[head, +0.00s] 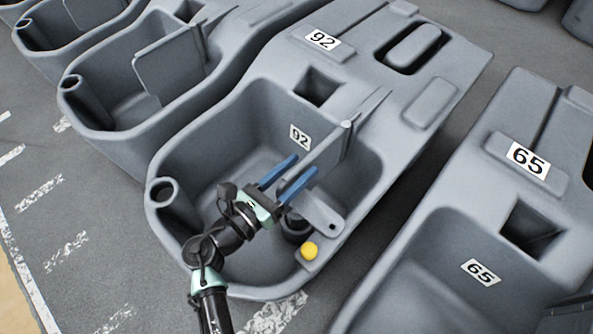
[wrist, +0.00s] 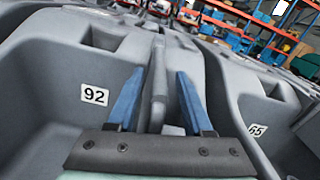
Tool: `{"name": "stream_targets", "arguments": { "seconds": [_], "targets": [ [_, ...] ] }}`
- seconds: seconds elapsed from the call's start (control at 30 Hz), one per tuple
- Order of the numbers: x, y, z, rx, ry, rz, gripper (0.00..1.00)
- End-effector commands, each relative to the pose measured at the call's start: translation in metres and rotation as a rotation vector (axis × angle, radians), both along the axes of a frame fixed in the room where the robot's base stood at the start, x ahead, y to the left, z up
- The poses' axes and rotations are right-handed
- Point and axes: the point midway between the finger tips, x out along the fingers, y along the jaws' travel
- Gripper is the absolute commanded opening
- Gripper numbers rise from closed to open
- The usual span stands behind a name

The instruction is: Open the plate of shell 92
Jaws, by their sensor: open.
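Shell 92 (head: 420,150) is a grey moulded tank marked 92 on its top and inner wall. Its grey plate (head: 325,150) stands upright in the open basin, seen nearly edge-on. My gripper (head: 305,163) reaches over the basin from the front, its two blue fingers apart and pointing at the plate's near edge. In the wrist view the plate (wrist: 158,85) shows as an upright edge between the open fingers (wrist: 161,75). I cannot tell whether either finger touches it. The plate's lower part is partly hidden behind my gripper.
Shell 65 (head: 480,230) stands close on the right. Another shell (head: 130,80) with an upright panel is on the left. The marked floor (head: 60,220) at left is clear.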

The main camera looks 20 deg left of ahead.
Motion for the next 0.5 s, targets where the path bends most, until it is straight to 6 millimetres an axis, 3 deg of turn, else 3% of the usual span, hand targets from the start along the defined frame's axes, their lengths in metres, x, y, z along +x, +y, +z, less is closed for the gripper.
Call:
{"name": "stream_targets", "arguments": {
  "seconds": [0.27,0.5],
  "targets": [
    [0.0017,-0.0004,0.0008,0.001,0.000,0.000,0.51],
    [0.0014,-0.0003,0.0007,0.001,0.000,0.000,0.09]
  ]
}}
